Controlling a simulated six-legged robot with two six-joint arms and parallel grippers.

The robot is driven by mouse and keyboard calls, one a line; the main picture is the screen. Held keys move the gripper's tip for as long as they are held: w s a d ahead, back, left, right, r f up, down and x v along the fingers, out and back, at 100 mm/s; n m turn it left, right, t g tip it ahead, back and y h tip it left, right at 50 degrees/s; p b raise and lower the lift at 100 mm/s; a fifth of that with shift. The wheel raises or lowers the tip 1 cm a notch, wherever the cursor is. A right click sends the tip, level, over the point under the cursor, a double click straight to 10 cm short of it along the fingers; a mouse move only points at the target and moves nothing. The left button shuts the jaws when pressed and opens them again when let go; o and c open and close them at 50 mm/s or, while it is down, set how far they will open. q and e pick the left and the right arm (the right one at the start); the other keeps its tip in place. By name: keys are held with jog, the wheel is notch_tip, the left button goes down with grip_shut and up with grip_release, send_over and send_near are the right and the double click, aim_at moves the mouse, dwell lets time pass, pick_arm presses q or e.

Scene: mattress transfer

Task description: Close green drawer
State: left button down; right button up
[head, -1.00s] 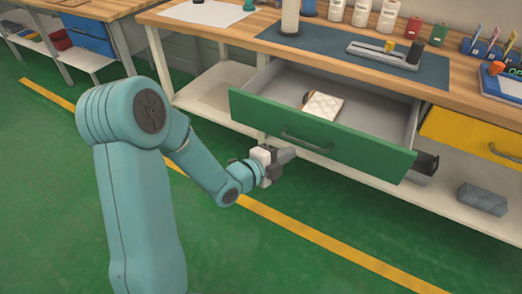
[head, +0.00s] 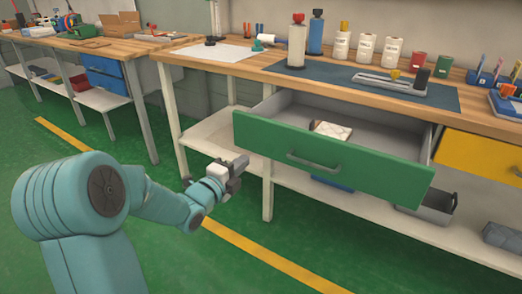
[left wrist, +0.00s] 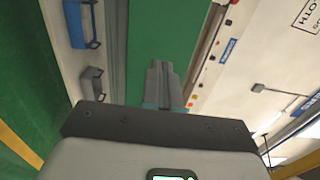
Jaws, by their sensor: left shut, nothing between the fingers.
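The green drawer (head: 322,162) is pulled out from under the wooden workbench, with a grey handle (head: 313,161) on its front. A small white patterned mattress (head: 332,131) lies inside it. My left gripper (head: 239,164) is shut and empty, in front of the drawer near its left end, apart from the handle in the head view. In the left wrist view the shut fingers (left wrist: 160,75) point at the green drawer front (left wrist: 160,35); contact cannot be told. My right gripper is not in view.
A yellow drawer (head: 478,157) is to the right of the green one. Bottles and tools stand on the workbench top (head: 225,63). A lower shelf (head: 375,205) holds grey bins. The green floor in front is clear, with a yellow line (head: 262,248).

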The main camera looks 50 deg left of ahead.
aim_at(266, 142)
pick_arm(q)
jog(key=x, duration=0.9)
jog(key=shift+w+b, duration=0.4)
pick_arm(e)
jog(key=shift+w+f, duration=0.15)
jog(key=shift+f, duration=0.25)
